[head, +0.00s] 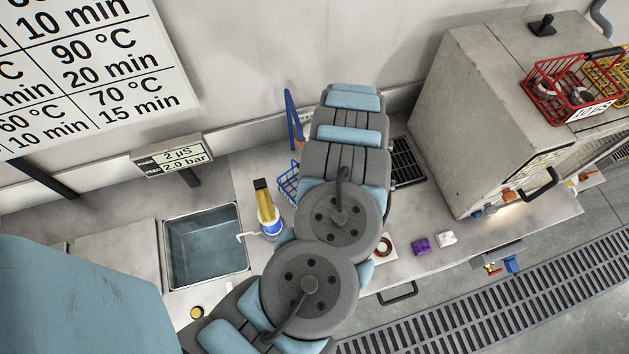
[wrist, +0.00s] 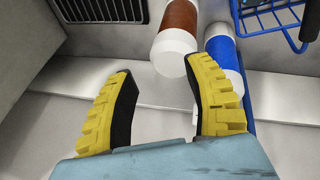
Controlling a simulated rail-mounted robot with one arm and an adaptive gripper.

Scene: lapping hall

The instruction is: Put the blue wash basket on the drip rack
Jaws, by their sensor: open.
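The blue wash basket (head: 288,184) is a wire basket on the bench, partly hidden behind my arm in the head view. In the wrist view the basket (wrist: 268,20) shows at the top right, cut off by the frame, with a black grip at its right. The drip rack (head: 407,162) is a dark slatted grate right of my arm; it also shows at the top left of the wrist view (wrist: 103,10). My gripper (wrist: 162,68) is open with nothing between its yellow fingers. The basket lies beyond and right of the right finger, apart from it.
A brown bottle (wrist: 178,35) and a blue bottle (wrist: 226,55), both with white ends, lie close beyond the fingers. A sink (head: 205,250) is at left. A grey cabinet (head: 480,110) stands right of the rack, bearing a red basket (head: 565,95).

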